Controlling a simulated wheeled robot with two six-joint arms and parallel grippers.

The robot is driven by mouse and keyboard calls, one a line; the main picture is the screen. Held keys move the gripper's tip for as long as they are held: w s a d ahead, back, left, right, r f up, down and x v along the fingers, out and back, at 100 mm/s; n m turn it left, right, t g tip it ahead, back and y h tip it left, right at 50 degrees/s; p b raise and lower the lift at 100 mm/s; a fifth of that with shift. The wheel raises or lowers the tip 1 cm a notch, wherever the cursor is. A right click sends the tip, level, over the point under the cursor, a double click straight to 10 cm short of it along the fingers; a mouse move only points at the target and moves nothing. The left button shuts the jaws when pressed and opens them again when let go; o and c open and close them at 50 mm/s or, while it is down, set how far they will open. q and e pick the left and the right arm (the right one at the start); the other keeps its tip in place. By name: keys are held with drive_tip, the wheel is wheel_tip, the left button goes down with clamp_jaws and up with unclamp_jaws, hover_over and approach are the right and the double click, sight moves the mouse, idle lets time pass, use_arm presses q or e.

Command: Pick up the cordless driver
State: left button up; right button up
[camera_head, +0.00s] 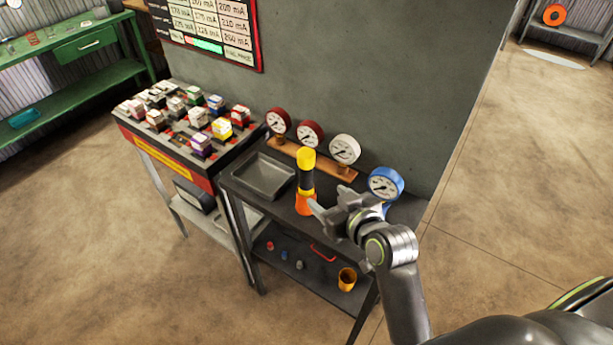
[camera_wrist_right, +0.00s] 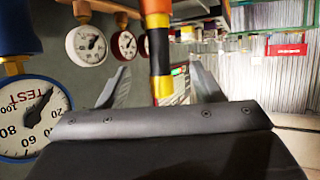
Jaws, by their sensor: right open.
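The cordless driver (camera_head: 306,172), with a yellow top, a black middle and an orange base, stands upright on the dark cart's top shelf. My right gripper (camera_head: 328,207) is beside it, on its right, at the height of its lower part. In the right wrist view the driver (camera_wrist_right: 158,48) shows between the two spread fingers of my right gripper (camera_wrist_right: 160,84). The fingers are open, with visible space on both sides of it. I cannot tell how deep it sits between them. My left gripper is not in view.
A blue gauge (camera_head: 385,184) stands close behind my right gripper. Several other gauges, including a white one (camera_head: 345,149), line a wooden strip along the wall. A grey tray (camera_head: 263,176) lies left of the driver. An orange cup (camera_head: 347,279) stands on the lower shelf.

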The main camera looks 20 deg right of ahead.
sight(310, 183)
drive_tip(key=p+x, duration=0.1)
drive_tip(key=x, duration=0.8)
drive_tip(key=shift+w+f+p, duration=0.1)
drive_tip(key=shift+f+p, duration=0.05)
drive_tip(key=shift+p, duration=0.25)
drive_tip(key=shift+w+f, duration=0.2)
drive_tip(key=shift+w, duration=0.15)
drive_tip(key=shift+f+p+x, duration=0.15)
drive_tip(key=shift+p+x, duration=0.3)
drive_tip(key=shift+x, duration=0.65)
drive_tip(key=shift+f+p+x, duration=0.2)
drive_tip(key=shift+p+x, duration=0.2)
drive_tip(key=shift+x, duration=0.65)
drive_tip(key=shift+s+d, duration=0.1)
drive_tip(key=shift+s, duration=0.05)
drive_tip(key=c, duration=1)
drive_tip(key=shift+c, duration=0.7)
drive_tip(key=shift+r, duration=0.2)
